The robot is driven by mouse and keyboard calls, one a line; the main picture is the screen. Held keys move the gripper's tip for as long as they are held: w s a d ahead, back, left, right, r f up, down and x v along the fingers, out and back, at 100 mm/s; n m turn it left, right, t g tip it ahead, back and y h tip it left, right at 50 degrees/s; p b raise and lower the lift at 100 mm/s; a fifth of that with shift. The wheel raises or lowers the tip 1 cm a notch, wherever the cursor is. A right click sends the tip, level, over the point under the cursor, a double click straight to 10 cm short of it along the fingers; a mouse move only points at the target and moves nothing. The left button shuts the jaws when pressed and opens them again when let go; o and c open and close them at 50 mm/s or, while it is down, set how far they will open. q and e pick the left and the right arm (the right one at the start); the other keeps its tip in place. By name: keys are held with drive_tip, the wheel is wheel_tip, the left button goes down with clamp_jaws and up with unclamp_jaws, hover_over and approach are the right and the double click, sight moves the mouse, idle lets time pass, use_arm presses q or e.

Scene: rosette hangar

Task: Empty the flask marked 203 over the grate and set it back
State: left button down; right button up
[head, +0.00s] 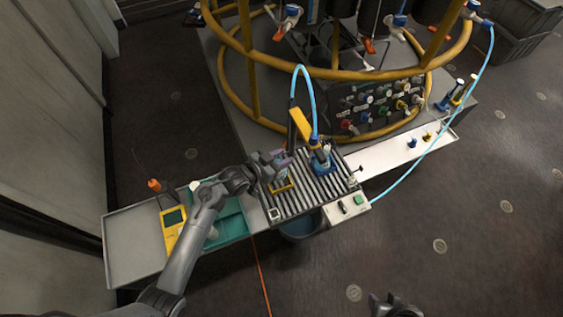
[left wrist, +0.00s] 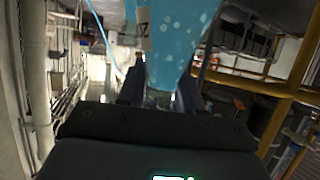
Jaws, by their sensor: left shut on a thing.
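My left gripper (head: 277,163) is over the left part of the slatted grate (head: 312,197). In the left wrist view, the gripper fingers (left wrist: 160,92) are shut on the neck end of a flask (left wrist: 180,32) with a light blue, speckled body. Its white label is cut by the picture edge, and only part of the number shows. In the head view the gripper mostly hides the flask. A yellow square holder (head: 283,188) sits on the grate just below the gripper. My right gripper (head: 395,305) is at the bottom edge, apart from everything; its jaws are unclear.
A blue-based bottle (head: 321,166) with a yellow-topped fitting and a blue hose stands on the grate, close right of my gripper. A teal tray (head: 232,228) and a yellow meter (head: 174,228) lie left. A dark bucket (head: 300,228) is below the grate. A yellow ring frame (head: 350,74) rises behind.

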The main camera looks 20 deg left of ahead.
use_arm(q)
wheel_tip(320, 180, up, 2)
drive_tip(key=shift+r+p, duration=0.2)
drive_tip(key=shift+p, duration=0.15)
drive_tip(key=shift+r+p, duration=0.45)
drive_tip(key=shift+r, duration=0.1)
drive_tip(key=shift+r+p, duration=1.95)
drive_tip(key=shift+p, duration=0.2)
drive_tip(key=shift+d, duration=0.1)
